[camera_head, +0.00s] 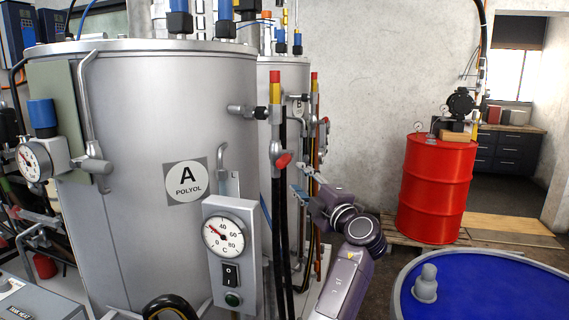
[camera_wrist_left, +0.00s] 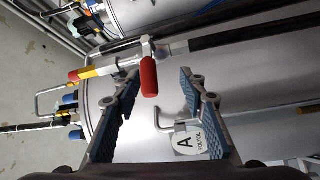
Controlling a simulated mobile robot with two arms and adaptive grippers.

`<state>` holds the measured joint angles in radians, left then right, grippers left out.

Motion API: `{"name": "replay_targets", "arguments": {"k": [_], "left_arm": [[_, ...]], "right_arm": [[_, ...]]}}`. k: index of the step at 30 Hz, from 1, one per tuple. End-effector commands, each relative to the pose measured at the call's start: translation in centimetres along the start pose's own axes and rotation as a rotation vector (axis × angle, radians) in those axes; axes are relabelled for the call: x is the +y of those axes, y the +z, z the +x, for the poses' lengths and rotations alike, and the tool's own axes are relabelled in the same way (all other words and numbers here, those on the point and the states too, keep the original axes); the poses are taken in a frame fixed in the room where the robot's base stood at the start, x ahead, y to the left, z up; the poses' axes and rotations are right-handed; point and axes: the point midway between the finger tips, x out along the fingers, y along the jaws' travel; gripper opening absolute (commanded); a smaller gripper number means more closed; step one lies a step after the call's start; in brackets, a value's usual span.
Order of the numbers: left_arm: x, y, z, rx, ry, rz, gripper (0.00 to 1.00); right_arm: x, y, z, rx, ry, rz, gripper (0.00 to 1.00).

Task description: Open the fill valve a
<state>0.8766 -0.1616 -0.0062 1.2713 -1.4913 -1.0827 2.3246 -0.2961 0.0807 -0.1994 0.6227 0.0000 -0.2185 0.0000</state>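The fill valve a sits on a thin pipe with a red and yellow top, in front of the silver tank (camera_head: 130,130) labelled "A POLYOL". Its red handle (camera_head: 283,160) shows in the head view, and the handle also shows in the left wrist view (camera_wrist_left: 149,77). My left gripper (camera_head: 304,183) is just right of and below the handle in the head view. In the left wrist view its two fingers are wide apart and empty. The red handle appears between the fingertips there, nearer the left finger; I see no contact. My right gripper is not in view.
Black hoses (camera_head: 283,230) hang below the valve. A gauge box (camera_head: 230,250) is on the tank's front. A red drum (camera_head: 436,190) stands right, a blue drum (camera_head: 490,290) at the lower right.

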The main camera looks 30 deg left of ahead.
Motion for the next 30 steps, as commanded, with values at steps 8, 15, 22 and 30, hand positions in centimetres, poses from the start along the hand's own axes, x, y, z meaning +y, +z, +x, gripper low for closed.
{"name": "replay_targets", "arguments": {"k": [8, 15, 22, 30], "left_arm": [[2.5, -1.8, 2.3, 0.044, 0.02, -0.073, 0.39], [2.6, -1.8, 6.1, 0.041, 0.02, -0.071, 0.39], [2.2, -1.8, 7.8, 0.039, 0.02, -0.073, 0.39], [2.1, -1.8, 7.9, 0.039, 0.019, -0.073, 0.38]], "right_arm": [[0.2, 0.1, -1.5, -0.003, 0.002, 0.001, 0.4], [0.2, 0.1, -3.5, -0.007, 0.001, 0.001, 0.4], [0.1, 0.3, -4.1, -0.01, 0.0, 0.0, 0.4], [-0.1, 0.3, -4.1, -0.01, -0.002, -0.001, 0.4]]}}
